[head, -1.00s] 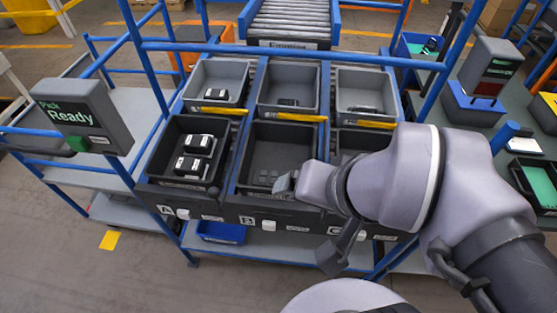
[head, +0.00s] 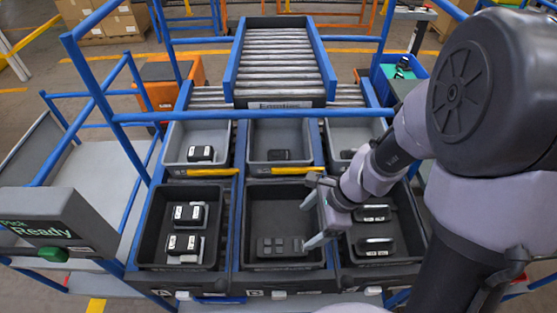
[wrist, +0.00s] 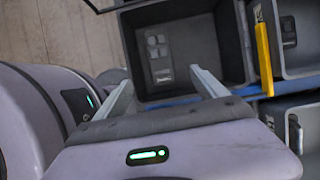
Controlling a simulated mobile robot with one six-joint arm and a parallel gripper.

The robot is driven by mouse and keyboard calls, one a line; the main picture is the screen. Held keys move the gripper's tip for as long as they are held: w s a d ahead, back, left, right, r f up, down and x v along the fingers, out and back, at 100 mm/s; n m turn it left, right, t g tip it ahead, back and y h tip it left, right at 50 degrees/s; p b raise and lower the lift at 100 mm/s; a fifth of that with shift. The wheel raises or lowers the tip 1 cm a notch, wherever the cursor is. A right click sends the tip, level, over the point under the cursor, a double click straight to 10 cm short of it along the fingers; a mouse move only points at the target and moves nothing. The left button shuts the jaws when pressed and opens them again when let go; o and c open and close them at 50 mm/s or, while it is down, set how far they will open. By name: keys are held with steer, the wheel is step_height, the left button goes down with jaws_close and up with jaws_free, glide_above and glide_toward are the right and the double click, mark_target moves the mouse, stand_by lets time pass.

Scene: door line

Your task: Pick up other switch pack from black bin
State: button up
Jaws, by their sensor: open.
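A dark switch pack (head: 283,246) with several square grey buttons lies flat at the near end of the middle front black bin (head: 262,205). It is the only pack I see in that bin. It also shows in the wrist view (wrist: 158,58), beyond the fingers and between their lines. My gripper (head: 306,222) is open and empty, above the right part of this bin, to the right of and apart from the pack. In the wrist view both fingers (wrist: 164,92) are spread, with nothing between them.
The left front bin (head: 158,222) and right front bin (head: 408,225) hold black packs with pale labels. A roller conveyor (head: 280,60) lies farther back. Bin walls surround the pack.

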mark_target(283, 247)
steer(key=b+x, duration=1)
steer(key=x, duration=0.8)
steer(key=shift+s, duration=0.1)
steer(key=c, duration=1.6)
